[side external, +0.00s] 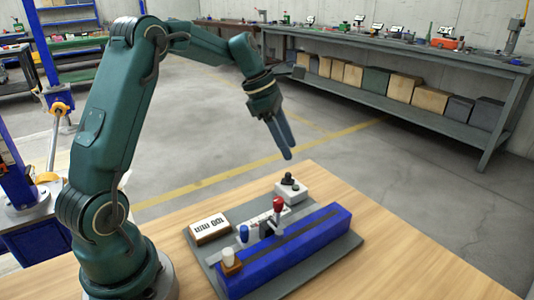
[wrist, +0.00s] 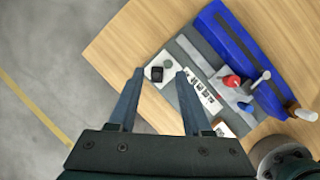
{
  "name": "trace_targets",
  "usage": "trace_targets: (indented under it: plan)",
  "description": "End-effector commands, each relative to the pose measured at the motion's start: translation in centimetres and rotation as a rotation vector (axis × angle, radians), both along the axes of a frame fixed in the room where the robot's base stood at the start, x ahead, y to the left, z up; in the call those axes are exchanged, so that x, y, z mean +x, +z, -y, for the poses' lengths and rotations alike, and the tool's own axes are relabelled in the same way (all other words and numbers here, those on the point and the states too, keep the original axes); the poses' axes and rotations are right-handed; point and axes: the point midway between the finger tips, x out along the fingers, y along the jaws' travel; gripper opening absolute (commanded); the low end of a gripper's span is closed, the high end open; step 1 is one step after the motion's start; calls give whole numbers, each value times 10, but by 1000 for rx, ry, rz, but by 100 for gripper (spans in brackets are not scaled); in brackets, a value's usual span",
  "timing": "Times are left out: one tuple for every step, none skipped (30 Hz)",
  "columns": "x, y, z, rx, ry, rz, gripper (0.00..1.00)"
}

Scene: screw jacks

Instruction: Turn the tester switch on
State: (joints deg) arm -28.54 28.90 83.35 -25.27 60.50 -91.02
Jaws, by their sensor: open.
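The tester switch appears to be the black lever on a small light box (side external: 291,191) at the far end of the grey base plate. In the wrist view the black lever (wrist: 156,74) shows between my fingers, with a round grey part beside it. My gripper (side external: 288,155) is above the box in the side view, apart from it, with its fingers pointing down. In the wrist view my gripper (wrist: 160,72) is open with nothing held between its fingers. Whether the switch is on or off cannot be told.
A blue rail (side external: 300,248) lies along the plate. A red knob (side external: 277,204), a blue knob (side external: 243,232) and a white cylinder (side external: 229,256) stand up near it. A display block reading "100 mm" (side external: 209,228) sits at left. Bare wooden table (side external: 400,230) lies at right.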

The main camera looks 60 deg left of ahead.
Motion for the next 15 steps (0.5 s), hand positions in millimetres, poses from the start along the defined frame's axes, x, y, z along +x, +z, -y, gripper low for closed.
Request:
trace_targets:
  plan:
    - [-2, 9, 8, 14, -20, 16, 49]
    - [-3, 13, 11, 20, -31, 24, 49]
    - [-4, 19, 16, 29, -45, 34, 49]
    - [-6, 23, 20, 38, -57, 42, 49]
    - [-8, 26, 23, 48, -74, 50, 49]
    - [-11, 31, 29, 60, -97, 60, 49]
    - [-12, 35, 32, 70, -112, 69, 49]
    - [-15, 39, 36, 79, -128, 77, 49]
    - [-18, 43, 41, 91, -149, 87, 49]
    - [-20, 46, 44, 105, -171, 95, 49]
    - [-23, 48, 47, 117, -193, 103, 49]
    - [-27, 52, 51, 132, -220, 114, 49]
    - [-29, 55, 55, 144, -241, 122, 49]
    - [-32, 58, 58, 156, -261, 132, 49]
    - [-36, 61, 62, 171, -289, 143, 49]
